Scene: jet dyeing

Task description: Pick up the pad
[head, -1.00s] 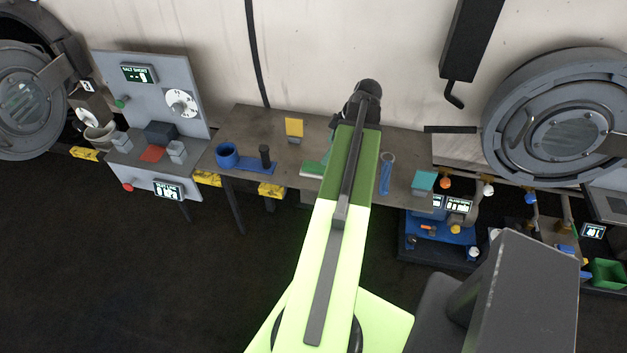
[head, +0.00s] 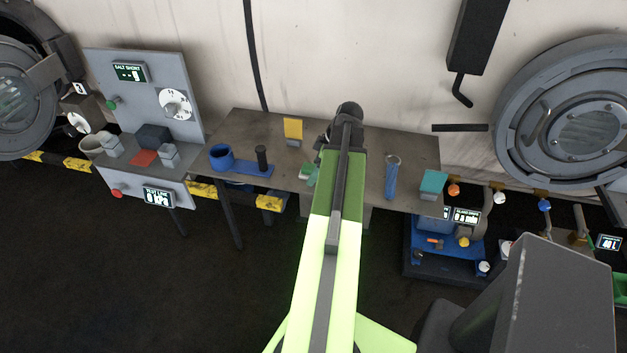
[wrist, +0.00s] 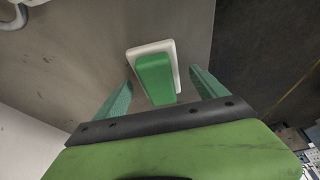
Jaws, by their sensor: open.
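The pad (wrist: 154,76) is a green block on a white base, lying on the grey-brown bench. In the wrist view it lies ahead of and between the two teal fingers of my gripper (wrist: 160,79). The fingers stand apart, one on each side, with a gap to the pad at both sides. The near end of the pad reaches in between the fingers. In the head view my arm covers most of this spot, and only a bit of green shows left of it.
On the bench (head: 355,190), a blue holder (head: 222,157) with a dark peg and a yellow-topped block (head: 293,130) stand left of my arm. A blue tube-like item (head: 391,178) and a teal-topped block (head: 432,183) stand right. The wall is close behind.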

